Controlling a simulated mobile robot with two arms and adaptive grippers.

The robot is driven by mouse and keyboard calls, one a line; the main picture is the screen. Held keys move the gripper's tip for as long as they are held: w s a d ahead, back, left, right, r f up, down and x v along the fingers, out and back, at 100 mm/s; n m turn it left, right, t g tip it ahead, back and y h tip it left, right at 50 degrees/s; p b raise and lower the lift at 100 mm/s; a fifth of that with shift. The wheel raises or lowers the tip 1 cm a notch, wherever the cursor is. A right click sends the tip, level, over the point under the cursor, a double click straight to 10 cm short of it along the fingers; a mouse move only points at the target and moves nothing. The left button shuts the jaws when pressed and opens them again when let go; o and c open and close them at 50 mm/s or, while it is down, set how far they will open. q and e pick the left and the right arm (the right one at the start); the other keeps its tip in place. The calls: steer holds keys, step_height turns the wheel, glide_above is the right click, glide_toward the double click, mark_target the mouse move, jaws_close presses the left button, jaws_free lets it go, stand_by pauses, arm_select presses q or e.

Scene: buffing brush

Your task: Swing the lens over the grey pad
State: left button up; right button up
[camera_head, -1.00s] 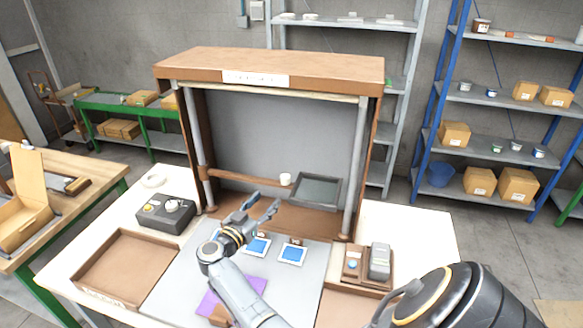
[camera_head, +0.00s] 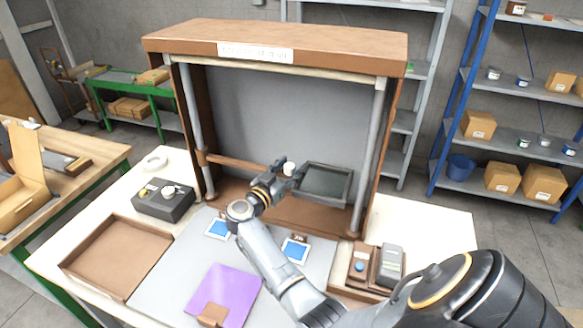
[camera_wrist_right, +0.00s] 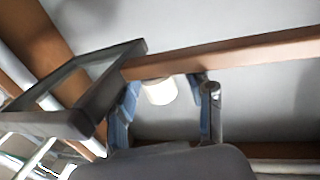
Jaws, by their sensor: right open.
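The lens (camera_head: 326,181), a dark rectangular frame with a glassy pane, sits on a brown swing bar (camera_head: 240,163) at the cabinet's right side. A white knob (camera_head: 289,168) stands on the bar beside the frame. My right gripper (camera_head: 284,178) is at the knob. In the right wrist view my open fingers (camera_wrist_right: 166,108) have the white knob (camera_wrist_right: 159,91) between them, with the lens frame (camera_wrist_right: 75,122) to the left; contact cannot be told. A pale grey sheet (camera_head: 180,262) covers the table before the cabinet; a separate grey pad is not clear. My left gripper is not in view.
The cabinet posts (camera_head: 369,155) flank the bar. Blue-and-white cards (camera_head: 294,250) and a purple sheet (camera_head: 228,290) lie on the grey sheet. A brown tray (camera_head: 118,258) and a dark box (camera_head: 163,200) are left, a brown holder with devices (camera_head: 373,268) right.

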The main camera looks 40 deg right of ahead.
steer(key=shift+a, duration=0.1)
steer(key=shift+r, duration=0.1)
steer(key=c, duration=1)
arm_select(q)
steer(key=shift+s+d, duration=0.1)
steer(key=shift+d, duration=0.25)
arm_select(e)
jaws_close()
steer(key=shift+s, duration=0.1)
